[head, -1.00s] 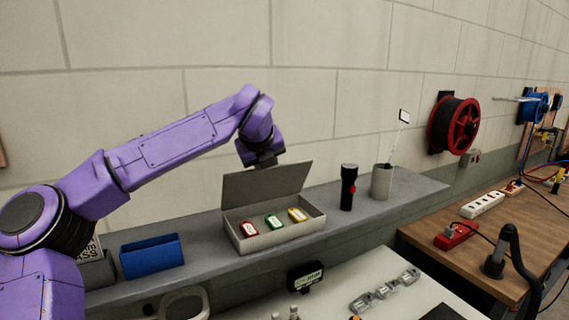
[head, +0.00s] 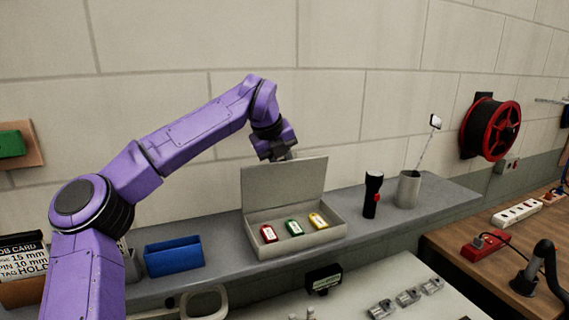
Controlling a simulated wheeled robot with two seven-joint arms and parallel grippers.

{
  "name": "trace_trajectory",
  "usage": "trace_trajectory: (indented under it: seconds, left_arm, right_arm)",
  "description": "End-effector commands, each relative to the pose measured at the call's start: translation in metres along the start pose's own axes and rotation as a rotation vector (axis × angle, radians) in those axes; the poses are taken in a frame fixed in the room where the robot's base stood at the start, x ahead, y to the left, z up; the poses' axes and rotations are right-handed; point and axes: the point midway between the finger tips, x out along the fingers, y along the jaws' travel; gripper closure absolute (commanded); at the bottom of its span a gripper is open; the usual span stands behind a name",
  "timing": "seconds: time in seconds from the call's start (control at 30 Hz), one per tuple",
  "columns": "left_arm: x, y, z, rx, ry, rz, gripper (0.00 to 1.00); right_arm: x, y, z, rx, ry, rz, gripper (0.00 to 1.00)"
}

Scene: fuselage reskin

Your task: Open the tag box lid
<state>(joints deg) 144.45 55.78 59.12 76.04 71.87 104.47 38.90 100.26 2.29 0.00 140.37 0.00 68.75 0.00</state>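The grey tag box (head: 300,241) stands on the shelf against the wall. Its lid (head: 284,188) is raised, roughly upright and leaning slightly back. A red tag (head: 269,233), a green tag (head: 294,228) and a yellow tag (head: 317,221) lie inside the box. My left gripper (head: 284,156) is at the lid's top edge, at or just behind it. Its fingertips are partly hidden, so I cannot tell whether it touches the lid or is open. My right gripper is not in view.
A blue bin (head: 174,257) stands left of the box on the grey shelf (head: 440,198). A black flashlight (head: 371,194) and a grey cup (head: 408,189) with an inspection mirror (head: 434,122) stand to its right. A wooden table (head: 480,245) is at the right.

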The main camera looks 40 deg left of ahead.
Motion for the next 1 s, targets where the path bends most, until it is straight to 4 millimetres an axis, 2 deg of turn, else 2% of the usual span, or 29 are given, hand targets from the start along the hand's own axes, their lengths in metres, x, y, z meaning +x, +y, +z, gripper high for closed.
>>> trace_trajectory:
  seconds: [0.13, 0.17, 0.2, 0.57, 0.67, 0.9, 1.0]
  left_arm:
    - [0.001, 0.001, -0.001, -0.001, 0.003, 0.003, 1.00]
    - [0.001, 0.001, -0.001, -0.001, 0.003, 0.003, 0.67]
    - [0.001, 0.000, -0.001, -0.001, 0.003, 0.003, 0.54]
    - [-0.004, -0.001, -0.002, 0.001, 0.000, 0.001, 0.53]
    - [-0.021, -0.001, -0.002, 0.000, -0.002, -0.002, 0.53]
    - [-0.079, -0.001, -0.001, 0.000, -0.001, -0.001, 0.53]
    - [-0.095, -0.001, -0.001, 0.000, 0.001, 0.002, 0.53]
  right_arm:
    - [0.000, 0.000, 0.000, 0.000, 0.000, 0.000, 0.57]
    - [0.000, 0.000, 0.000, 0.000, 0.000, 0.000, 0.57]
    - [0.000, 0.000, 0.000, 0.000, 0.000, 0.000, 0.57]
    - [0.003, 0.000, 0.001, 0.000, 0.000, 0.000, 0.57]
    - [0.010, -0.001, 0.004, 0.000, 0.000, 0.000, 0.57]
    - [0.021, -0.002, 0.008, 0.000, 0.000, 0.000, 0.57]
    - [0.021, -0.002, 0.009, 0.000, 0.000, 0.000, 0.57]
